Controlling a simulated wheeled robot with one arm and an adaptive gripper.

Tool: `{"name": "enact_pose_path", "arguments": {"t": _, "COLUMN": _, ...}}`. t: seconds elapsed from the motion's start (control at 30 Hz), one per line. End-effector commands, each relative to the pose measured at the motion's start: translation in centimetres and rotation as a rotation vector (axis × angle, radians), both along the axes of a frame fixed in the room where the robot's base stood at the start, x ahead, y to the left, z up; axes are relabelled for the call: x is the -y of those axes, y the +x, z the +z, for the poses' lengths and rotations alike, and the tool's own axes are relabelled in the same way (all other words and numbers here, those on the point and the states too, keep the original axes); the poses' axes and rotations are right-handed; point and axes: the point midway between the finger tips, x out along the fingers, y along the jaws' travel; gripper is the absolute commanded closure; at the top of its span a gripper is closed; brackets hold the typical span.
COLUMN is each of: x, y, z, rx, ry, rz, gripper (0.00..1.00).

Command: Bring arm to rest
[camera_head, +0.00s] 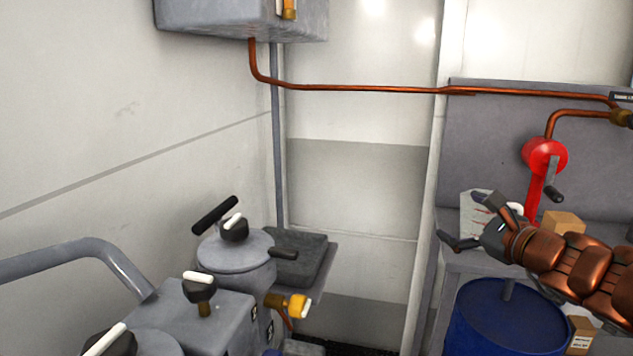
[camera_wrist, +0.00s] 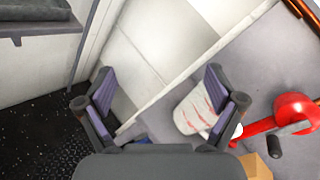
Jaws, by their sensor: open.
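My gripper (camera_head: 474,220) is at the right of the head view, at the end of my copper-coloured arm, which reaches in from the right edge. Its fingers point left. In the wrist view my gripper (camera_wrist: 160,100) shows two fingers spread wide apart with nothing between them. Behind the fingers are pale wall panels and a grey surface. The gripper appears clear of the things around it.
A red crank (camera_head: 545,157) stands behind my gripper, near a cardboard box (camera_head: 563,222). A blue drum (camera_head: 508,318) is below. Grey machinery with a round lid (camera_head: 235,250) stands at lower left. A copper pipe (camera_head: 360,88) crosses the back wall. The middle is fairly clear.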

Motion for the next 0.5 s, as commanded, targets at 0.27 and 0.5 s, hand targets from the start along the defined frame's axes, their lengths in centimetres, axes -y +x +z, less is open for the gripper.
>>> {"name": "enact_pose_path", "arguments": {"t": 0.27, "x": -16.6, "y": -4.9, "z": 1.4, "rx": -0.052, "ry": -0.451, "rz": 0.498, "gripper": 0.07}}
{"name": "enact_pose_path", "arguments": {"t": 0.5, "x": -24.3, "y": -14.5, "z": -0.9, "rx": -0.110, "ry": -0.846, "rz": 0.969, "gripper": 0.07}}
